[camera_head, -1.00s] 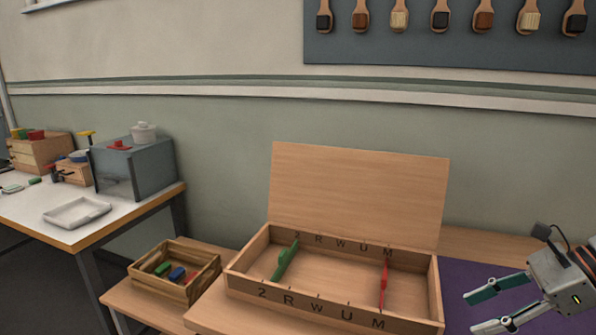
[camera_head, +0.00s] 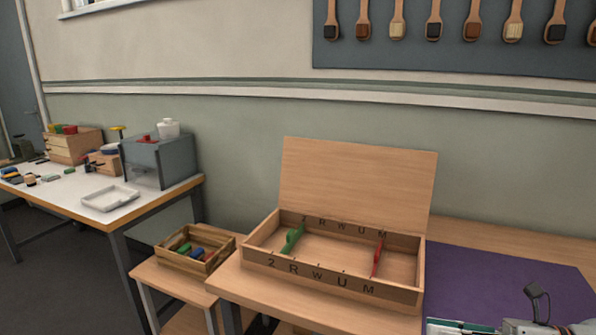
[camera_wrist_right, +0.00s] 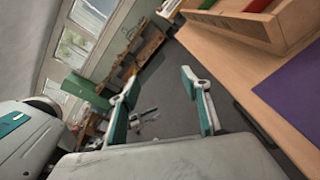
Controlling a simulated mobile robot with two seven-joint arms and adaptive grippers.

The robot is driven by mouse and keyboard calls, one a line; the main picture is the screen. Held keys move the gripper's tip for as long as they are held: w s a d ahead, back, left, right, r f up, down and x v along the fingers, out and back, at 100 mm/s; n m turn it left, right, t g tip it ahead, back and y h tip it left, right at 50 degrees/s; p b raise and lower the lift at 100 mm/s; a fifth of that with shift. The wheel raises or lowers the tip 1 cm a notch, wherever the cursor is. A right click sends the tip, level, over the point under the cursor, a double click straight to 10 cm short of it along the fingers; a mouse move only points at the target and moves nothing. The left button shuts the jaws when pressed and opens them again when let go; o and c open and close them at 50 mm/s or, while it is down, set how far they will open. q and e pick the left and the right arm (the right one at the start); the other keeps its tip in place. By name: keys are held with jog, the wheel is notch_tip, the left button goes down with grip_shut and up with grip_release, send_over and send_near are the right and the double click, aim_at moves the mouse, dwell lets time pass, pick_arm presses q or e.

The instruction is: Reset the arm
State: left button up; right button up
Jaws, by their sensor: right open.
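My right gripper (camera_wrist_right: 165,105) is open and empty in the right wrist view, its two green-padded fingers apart over the floor in front of the table edge. In the head view only part of it shows at the bottom right edge, below the purple mat. The open wooden box (camera_head: 340,284), marked with letters, stands on the wooden table to its left. A green divider (camera_head: 292,238) and a red divider (camera_head: 377,258) stand inside the box. My left gripper is not in view.
A wooden crate (camera_head: 160,257) with coloured blocks sits left of the box. A purple mat (camera_head: 500,280) lies clear on the right. A white-topped table (camera_head: 60,190) with a grey machine (camera_head: 160,160) stands at far left. Brushes hang on a wall panel (camera_head: 345,55).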

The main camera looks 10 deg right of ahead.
notch_tip(320, 180, down, 13)
jog(key=a+m+t+h+p, duration=0.15)
jog(key=m+t+h, duration=0.7)
jog(key=m, duration=1.55)
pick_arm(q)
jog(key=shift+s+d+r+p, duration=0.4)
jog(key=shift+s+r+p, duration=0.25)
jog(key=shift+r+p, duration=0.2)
pick_arm(e)
jog(key=s+a+f+m+g+h, duration=0.1)
jog(key=s+a+f+m+g, duration=0.2)
jog(key=f, duration=0.6)
jog(key=s+a+f+m+g+h, duration=0.2)
jog(key=s+a+f+m+g, duration=0.1)
jog(key=s+a+f+m, duration=0.5)
jog(key=shift+s+f+m, duration=0.2)
jog(key=shift+f+m, duration=0.25)
jog(key=shift+m, duration=0.05)
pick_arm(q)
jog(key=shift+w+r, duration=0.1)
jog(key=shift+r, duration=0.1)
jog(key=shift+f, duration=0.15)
